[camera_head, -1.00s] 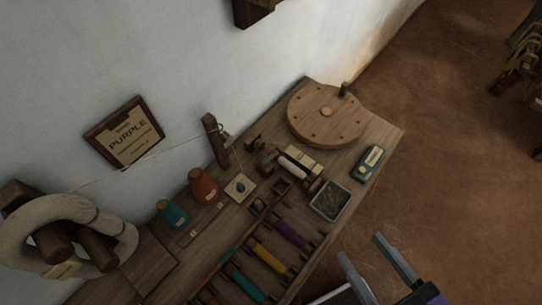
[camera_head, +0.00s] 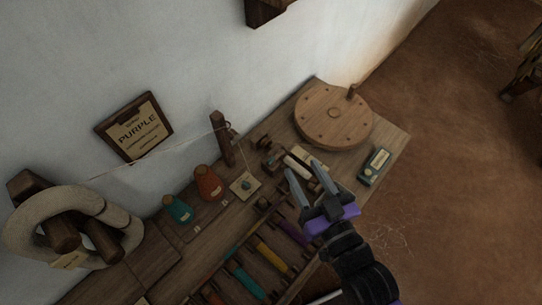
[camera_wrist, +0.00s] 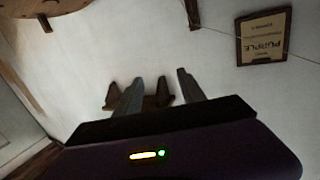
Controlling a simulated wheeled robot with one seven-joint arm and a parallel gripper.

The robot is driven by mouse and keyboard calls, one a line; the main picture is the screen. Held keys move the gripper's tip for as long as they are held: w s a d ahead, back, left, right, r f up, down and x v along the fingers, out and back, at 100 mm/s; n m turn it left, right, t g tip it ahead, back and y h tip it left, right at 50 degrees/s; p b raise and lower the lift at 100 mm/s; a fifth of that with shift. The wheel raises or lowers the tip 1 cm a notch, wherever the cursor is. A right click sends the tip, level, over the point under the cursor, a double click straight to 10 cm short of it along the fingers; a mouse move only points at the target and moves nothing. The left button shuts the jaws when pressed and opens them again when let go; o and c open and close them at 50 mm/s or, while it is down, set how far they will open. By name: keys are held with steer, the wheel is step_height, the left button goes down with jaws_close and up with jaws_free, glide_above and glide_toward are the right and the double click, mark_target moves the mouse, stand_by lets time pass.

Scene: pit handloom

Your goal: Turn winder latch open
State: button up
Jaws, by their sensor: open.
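The winder has a round wooden wheel (camera_head: 334,114) with an upright peg, at the far end of the bench. Beside it is a small wooden spindle assembly (camera_head: 267,151) with a pale roll (camera_head: 298,165). I cannot make out the latch itself; it is too small or hidden. My gripper (camera_head: 301,169) is open and empty, its fingers in front of the spindle assembly in the head view. In the wrist view my gripper (camera_wrist: 156,84) points toward the white wall, with dark wooden pieces (camera_wrist: 158,101) beyond the fingers.
An orange cone (camera_head: 208,184), a teal cone (camera_head: 178,210) and a thread post (camera_head: 222,139) stand on the bench. Coloured bobbins (camera_head: 271,257) lie in a rack at the front. A small green box (camera_head: 374,166) sits at the right edge. A PURPLE sign (camera_head: 136,129) is on the wall.

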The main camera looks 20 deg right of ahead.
steer(key=w+a+f+n+g, duration=0.1)
steer(key=w+f+g, duration=0.2)
steer(key=w, duration=0.7)
steer(key=w+a+f+n+g+y, duration=0.1)
steer(key=w+f+n+g, duration=0.15)
steer(key=w, duration=0.75)
steer(key=w+a+f+g, duration=0.1)
steer(key=w+f+g, duration=0.25)
steer(key=w, duration=0.55)
steer(key=n+g+h, duration=0.1)
steer(key=n+g, duration=0.1)
steer(key=g, duration=0.6)
glide_above(271, 159)
step_height(271, 159, down, 7)
steer(key=shift+f+p, duration=0.1)
steer(key=shift+p, duration=0.2)
steer(key=shift+s+f, duration=0.1)
steer(key=shift+f, duration=0.15)
step_height(271, 159, down, 7)
steer(key=shift+f, duration=0.15)
steer(key=shift+c, duration=0.5)
jaws_close()
